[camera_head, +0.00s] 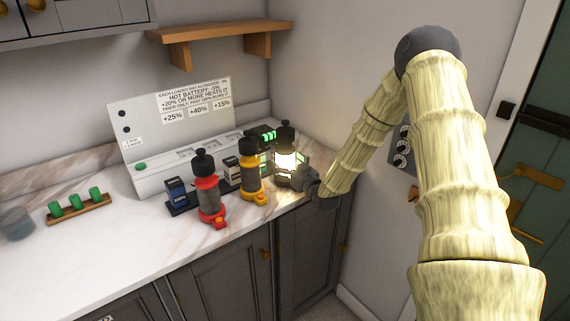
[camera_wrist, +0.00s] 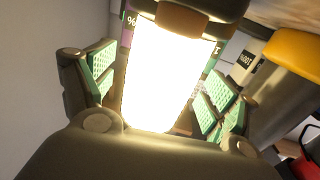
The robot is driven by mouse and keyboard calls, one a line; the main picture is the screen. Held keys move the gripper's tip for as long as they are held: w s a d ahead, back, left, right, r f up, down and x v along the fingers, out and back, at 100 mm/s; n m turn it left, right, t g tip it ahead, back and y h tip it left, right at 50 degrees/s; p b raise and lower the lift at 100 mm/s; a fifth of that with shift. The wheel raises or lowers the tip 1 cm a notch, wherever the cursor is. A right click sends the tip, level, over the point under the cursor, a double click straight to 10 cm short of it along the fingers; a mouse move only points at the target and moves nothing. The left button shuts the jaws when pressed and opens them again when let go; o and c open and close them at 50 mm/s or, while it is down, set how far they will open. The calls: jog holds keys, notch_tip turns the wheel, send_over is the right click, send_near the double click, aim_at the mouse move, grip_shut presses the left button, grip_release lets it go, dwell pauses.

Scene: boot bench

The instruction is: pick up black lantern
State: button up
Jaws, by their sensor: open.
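The black lantern (camera_head: 285,136) stands at the right end of the counter, upright, with its lamp brightly lit. In the wrist view its glowing body (camera_wrist: 160,75) fills the middle, and its dark top and lower parts are partly cut off or hidden. My gripper (camera_head: 289,174) is at the lantern, low on its body. In the wrist view my gripper (camera_wrist: 156,90) is open, with one green-padded finger on each side of the lantern. A gap shows on the left; glare makes contact on the right hard to tell.
A yellow lantern (camera_head: 251,176) stands close to the left of the black one, and a red lantern (camera_head: 208,190) beyond it. A grey sign panel (camera_head: 170,118) is behind. A wooden rack of green cells (camera_head: 80,209) lies left. A wooden shelf (camera_head: 220,32) hangs above.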

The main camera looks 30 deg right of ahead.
jog(key=shift+w, duration=0.45)
jog(key=shift+c, duration=0.4)
jog(key=c, duration=1.4)
jog(key=shift+c, duration=0.4)
jog(key=shift+r, duration=0.15)
